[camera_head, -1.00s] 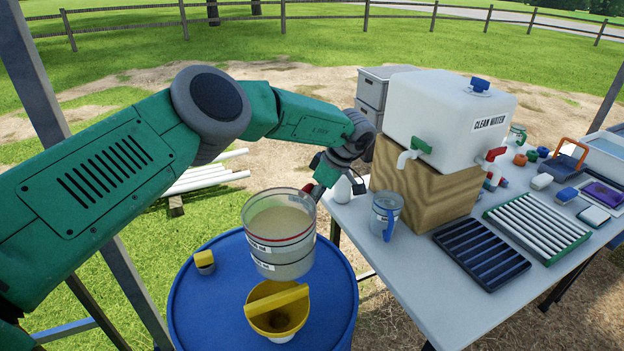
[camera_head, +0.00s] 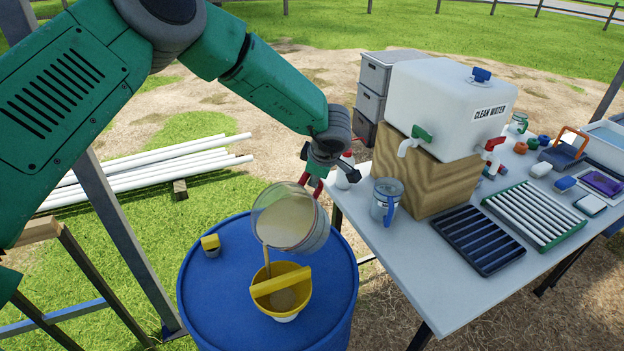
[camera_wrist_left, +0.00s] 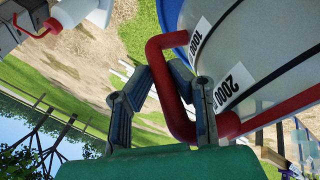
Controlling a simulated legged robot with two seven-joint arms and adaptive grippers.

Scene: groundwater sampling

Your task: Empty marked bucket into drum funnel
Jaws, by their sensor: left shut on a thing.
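The translucent marked bucket (camera_head: 291,222) is tilted to the left above the blue drum (camera_head: 215,300). A stream of murky brown water runs from its rim into the yellow funnel (camera_head: 262,309) on the drum top. My left gripper (camera_head: 312,183) is shut on the bucket's red handle, behind the bucket. In the left wrist view, my left gripper's fingers (camera_wrist_left: 168,100) close around the red handle (camera_wrist_left: 170,85), and volume labels show on the bucket wall (camera_wrist_left: 262,50). My right gripper is not in view.
The table (camera_head: 400,270) at right carries a blue-handled jug (camera_head: 387,200), a clean water tank (camera_head: 450,110) on a wooden block, and racks. White pipes (camera_head: 150,172) lie on the grass.

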